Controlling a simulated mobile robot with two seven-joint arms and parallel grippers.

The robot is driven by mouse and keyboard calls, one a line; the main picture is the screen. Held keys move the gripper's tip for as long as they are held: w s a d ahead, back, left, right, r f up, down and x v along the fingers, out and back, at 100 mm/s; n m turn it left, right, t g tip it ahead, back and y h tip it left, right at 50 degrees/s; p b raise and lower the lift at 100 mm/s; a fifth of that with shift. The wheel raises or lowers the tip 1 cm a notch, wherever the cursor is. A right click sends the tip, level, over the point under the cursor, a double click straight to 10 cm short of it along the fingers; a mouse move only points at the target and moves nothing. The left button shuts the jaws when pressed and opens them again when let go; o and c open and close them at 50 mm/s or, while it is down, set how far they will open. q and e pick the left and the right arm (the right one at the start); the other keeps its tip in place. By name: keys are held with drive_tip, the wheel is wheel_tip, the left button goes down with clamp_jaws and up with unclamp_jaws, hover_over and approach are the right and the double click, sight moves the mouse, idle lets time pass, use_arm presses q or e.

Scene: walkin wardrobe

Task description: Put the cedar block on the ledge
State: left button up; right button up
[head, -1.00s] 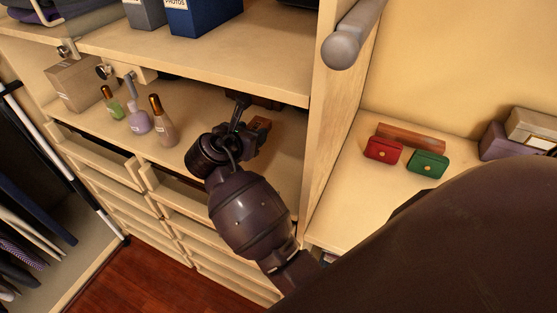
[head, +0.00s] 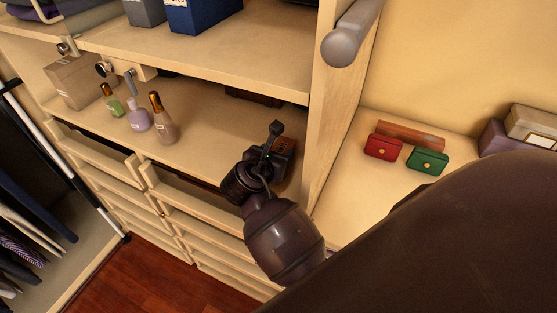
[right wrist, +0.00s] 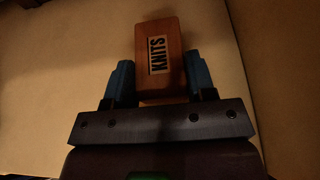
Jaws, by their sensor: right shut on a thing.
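The cedar block (right wrist: 163,60) is orange-brown, with a pale label reading KNITS in the right wrist view. My right gripper (right wrist: 160,80) is shut on it, with one blue finger on each side. In the head view the right gripper (head: 275,142) is at the front right of the middle shelf, near the upright panel. No surface is marked as the ledge; a pale surface (head: 350,205) lies right of the panel. My left gripper is not in view.
Several small bottles (head: 138,120) and a beige box (head: 75,82) stand left on the middle shelf (head: 205,130). The upright panel (head: 335,115) divides it from the right surface, where a red purse (head: 383,147), a green purse (head: 427,160) and a reddish-brown bar (head: 412,133) sit.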

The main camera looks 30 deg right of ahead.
drive_tip(key=shift+s+f, duration=0.1)
drive_tip(key=shift+f, duration=0.65)
drive_tip(key=shift+s+d+f, duration=0.1)
drive_tip(key=shift+s+f, duration=0.05)
drive_tip(key=shift+f, duration=0.05)
drive_tip(key=shift+f, duration=0.1)
drive_tip(key=o, duration=1)
drive_tip(key=shift+c, duration=0.2)
